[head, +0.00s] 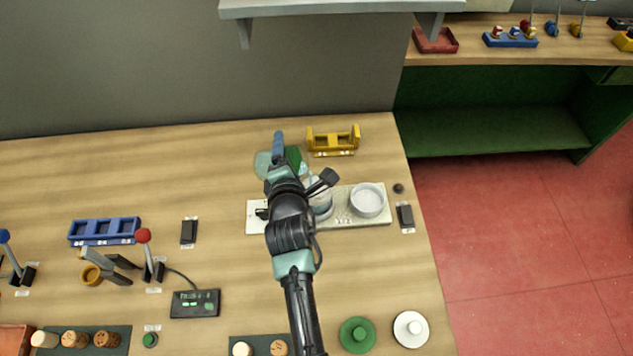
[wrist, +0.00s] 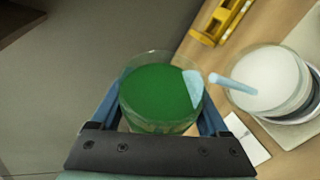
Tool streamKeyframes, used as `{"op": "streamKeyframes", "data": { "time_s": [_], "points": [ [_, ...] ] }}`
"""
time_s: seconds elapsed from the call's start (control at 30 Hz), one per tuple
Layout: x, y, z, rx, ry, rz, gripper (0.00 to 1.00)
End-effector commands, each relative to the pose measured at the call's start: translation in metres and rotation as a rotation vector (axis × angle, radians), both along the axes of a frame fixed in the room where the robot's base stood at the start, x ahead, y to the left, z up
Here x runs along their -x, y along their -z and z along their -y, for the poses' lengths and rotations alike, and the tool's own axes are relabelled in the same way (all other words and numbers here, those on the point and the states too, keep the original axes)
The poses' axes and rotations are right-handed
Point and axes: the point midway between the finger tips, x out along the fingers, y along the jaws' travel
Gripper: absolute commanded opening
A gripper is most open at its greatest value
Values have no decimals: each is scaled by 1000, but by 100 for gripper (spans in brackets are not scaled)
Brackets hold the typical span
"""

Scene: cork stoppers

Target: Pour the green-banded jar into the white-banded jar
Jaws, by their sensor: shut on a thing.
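My gripper (head: 279,160) is shut on the green-banded jar (wrist: 160,95), with one blue finger on each side of it in the wrist view. In the head view the jar (head: 294,156) is partly hidden by my gripper. Its inside looks green, and the jar seems tilted, with a pale blue patch at its right side. A pale blue streak (wrist: 232,83) runs from beside its rim to the mouth of the white-banded jar (wrist: 268,80); it looks like poured liquid. That jar (head: 321,203) stands on a pale plate, partly hidden by my arm in the head view.
The pale plate (head: 345,219) also bears a white round dish (head: 368,201) at its right. A yellow rack (head: 333,139) stands behind. Dark blocks, levers and a blue rack (head: 104,231) are at the left. Green (head: 357,334) and white (head: 411,329) lids lie in front.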

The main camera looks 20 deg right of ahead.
Motion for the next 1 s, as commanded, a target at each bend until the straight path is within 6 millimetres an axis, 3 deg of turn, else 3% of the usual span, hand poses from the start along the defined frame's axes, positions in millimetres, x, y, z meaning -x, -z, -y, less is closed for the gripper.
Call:
{"op": "streamKeyframes", "data": {
  "time_s": [1.0],
  "points": [
    [0, -5, 1, -62, 0, 35, 0]
  ]
}}
